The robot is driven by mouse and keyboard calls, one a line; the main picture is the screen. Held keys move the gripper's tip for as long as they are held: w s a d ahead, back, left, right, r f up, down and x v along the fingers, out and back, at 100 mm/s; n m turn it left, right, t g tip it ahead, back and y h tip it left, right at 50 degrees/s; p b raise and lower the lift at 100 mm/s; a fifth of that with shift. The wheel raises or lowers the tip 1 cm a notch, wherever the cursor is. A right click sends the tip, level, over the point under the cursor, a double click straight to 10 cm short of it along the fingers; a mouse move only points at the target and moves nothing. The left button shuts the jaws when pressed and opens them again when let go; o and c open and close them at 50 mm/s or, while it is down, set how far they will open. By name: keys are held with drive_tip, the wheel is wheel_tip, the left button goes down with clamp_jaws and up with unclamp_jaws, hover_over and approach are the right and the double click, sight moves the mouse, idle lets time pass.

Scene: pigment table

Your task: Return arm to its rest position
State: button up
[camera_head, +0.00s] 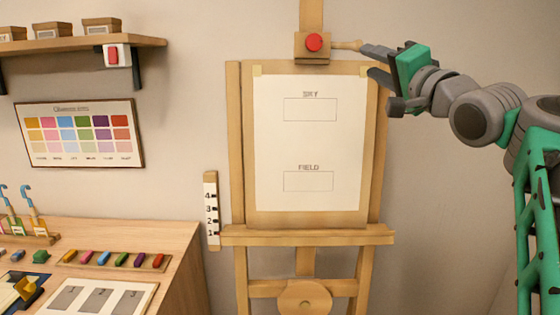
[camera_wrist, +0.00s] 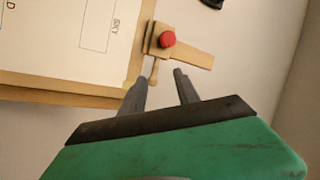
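My gripper (camera_head: 366,59) is raised at the upper right of the easel, its green body and grey fingers pointing left. In the wrist view its two fingers (camera_wrist: 161,74) stand apart with nothing clearly held between them. A wooden handle (camera_head: 347,45) sticks out to the right from the block with a red knob (camera_head: 314,42) at the easel's top. The handle's end (camera_wrist: 154,77) lies close to one fingertip; I cannot tell whether they touch.
The easel (camera_head: 235,150) holds a white sheet (camera_head: 308,145) marked SKY and FIELD. A wooden table (camera_head: 170,241) with colour blocks, numbered cards and blue-hooked tools stands at the lower left. A shelf (camera_head: 75,43) and colour chart (camera_head: 80,133) hang above it. The wall right of the easel is bare.

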drive_tip(key=w+d+f+n+g+h, duration=0.3)
drive_tip(key=d+f+h, duration=0.4)
drive_tip(key=f, duration=0.7)
drive_tip(key=s+d+f+g+h, duration=0.1)
drive_tip(key=s+d+f+g, duration=0.2)
drive_tip(key=f, duration=0.7)
drive_tip(key=s+d+f+g, duration=0.1)
drive_tip(key=d+f+g, duration=0.25)
drive_tip(key=f, duration=0.65)
drive_tip(key=s+a+f+n+g, duration=0.1)
drive_tip(key=s+a+f+g, duration=0.15)
drive_tip(key=s+f, duration=0.7)
drive_tip(key=s+a+f+g, duration=0.2)
drive_tip(key=s+f+g, duration=0.2)
drive_tip(key=s+f, duration=0.5)
drive_tip(key=s+a+f+n+g, duration=0.1)
drive_tip(key=s+a+f, duration=0.4)
drive_tip(key=a+f, duration=0.1)
drive_tip(key=a+r+n+t, duration=0.1)
drive_tip(key=a+r+n, duration=0.1)
drive_tip(key=a, duration=0.4)
drive_tip(key=shift+w+a+r+n+y, duration=0.15)
drive_tip(key=shift+w+r+n+y, duration=0.15)
drive_tip(key=shift+w+r, duration=0.2)
